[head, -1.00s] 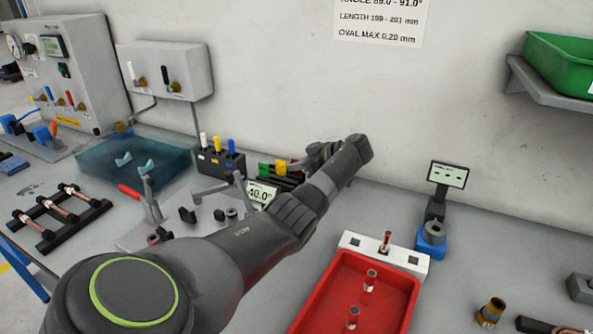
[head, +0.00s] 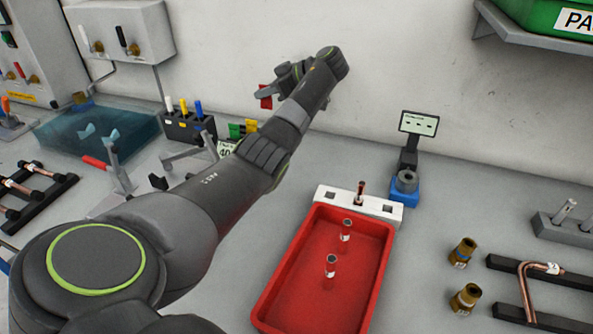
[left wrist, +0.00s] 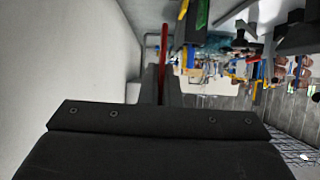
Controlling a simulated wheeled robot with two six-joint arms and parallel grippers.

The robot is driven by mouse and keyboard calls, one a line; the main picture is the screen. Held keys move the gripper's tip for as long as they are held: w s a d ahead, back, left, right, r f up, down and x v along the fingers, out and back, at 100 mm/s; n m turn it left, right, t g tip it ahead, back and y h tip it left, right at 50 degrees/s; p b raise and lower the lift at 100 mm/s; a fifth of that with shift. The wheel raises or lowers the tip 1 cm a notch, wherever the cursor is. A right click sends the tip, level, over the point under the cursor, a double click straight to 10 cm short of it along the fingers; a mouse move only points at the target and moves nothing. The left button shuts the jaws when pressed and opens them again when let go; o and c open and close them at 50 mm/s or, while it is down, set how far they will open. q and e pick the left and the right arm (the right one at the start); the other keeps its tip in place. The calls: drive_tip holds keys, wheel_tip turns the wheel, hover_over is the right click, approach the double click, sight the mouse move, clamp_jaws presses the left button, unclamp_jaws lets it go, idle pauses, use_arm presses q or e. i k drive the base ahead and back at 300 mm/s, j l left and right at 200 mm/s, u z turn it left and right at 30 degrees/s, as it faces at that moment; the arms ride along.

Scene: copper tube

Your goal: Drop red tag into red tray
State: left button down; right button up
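The red tag (head: 265,97) hangs at the fingertips of my left gripper (head: 268,90), raised above the bench near the back wall. In the left wrist view the red tag (left wrist: 163,48) shows edge-on as a thin red strip between the two fingers (left wrist: 161,85), which are shut on it. The red tray (head: 325,270) lies on the bench to the right of my left arm and nearer. My right gripper is not in view.
A white block (head: 338,202) holding a copper piece stands at the tray's back edge. A blue-based gauge with a screen (head: 418,124) stands behind it. Green and yellow tags (head: 236,130) sit in a rack left of my arm. Brass fittings (head: 463,251) stand right of the tray.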

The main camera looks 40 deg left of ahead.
sight(321, 276)
drive_tip(key=k+l, duration=0.75)
drive_tip(key=l, duration=0.2)
